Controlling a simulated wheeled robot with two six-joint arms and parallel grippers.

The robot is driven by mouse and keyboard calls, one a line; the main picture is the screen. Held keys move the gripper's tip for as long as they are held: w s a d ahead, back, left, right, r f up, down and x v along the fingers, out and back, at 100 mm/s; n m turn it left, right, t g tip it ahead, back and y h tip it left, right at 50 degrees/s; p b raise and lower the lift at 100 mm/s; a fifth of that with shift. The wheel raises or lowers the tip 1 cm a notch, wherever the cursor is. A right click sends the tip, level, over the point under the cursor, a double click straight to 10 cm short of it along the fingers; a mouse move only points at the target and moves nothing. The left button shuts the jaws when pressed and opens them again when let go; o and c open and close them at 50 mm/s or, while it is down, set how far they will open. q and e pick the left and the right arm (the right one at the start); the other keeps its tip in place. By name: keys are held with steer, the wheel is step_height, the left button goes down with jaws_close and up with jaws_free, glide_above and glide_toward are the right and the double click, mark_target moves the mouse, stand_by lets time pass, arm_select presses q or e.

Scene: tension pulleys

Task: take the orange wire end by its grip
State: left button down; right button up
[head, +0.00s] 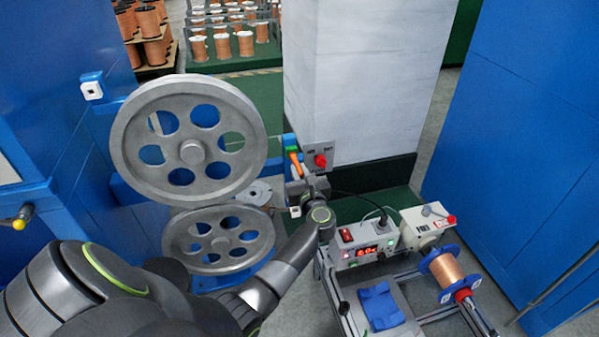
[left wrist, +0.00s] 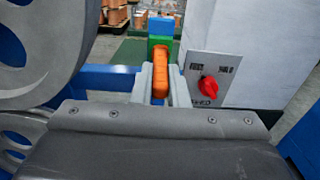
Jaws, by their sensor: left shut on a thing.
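The orange grip of the wire end (head: 295,162) is in front of a blue and green holder (head: 289,142) at the left side of the pale column. My left gripper (head: 298,178) is shut on this grip, its body small and partly hidden by my arm in the head view. In the left wrist view the orange grip (left wrist: 178,87) stands upright at the fingers (left wrist: 163,78), with the green and blue holder (left wrist: 161,32) just behind it. Any wire leading from the grip is hard to make out. My right gripper is out of view.
Two large grey pulleys (head: 190,150) stand to the left of the gripper. A grey plate with a red knob (head: 320,161) is close on the right.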

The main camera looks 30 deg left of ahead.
arm_select(q)
steer(key=shift+d, duration=0.1)
steer(key=shift+s+d, duration=0.35)
steer(key=shift+s, duration=0.05)
steer(key=shift+s+d, duration=0.15)
steer(key=shift+d, duration=0.1)
stand_by(0.3)
steer(key=shift+s+d, duration=0.3)
steer(key=shift+s+d, duration=0.1)
steer(key=shift+d, duration=0.05)
stand_by(0.4)
steer(key=shift+s+d, duration=0.35)
stand_by(0.5)
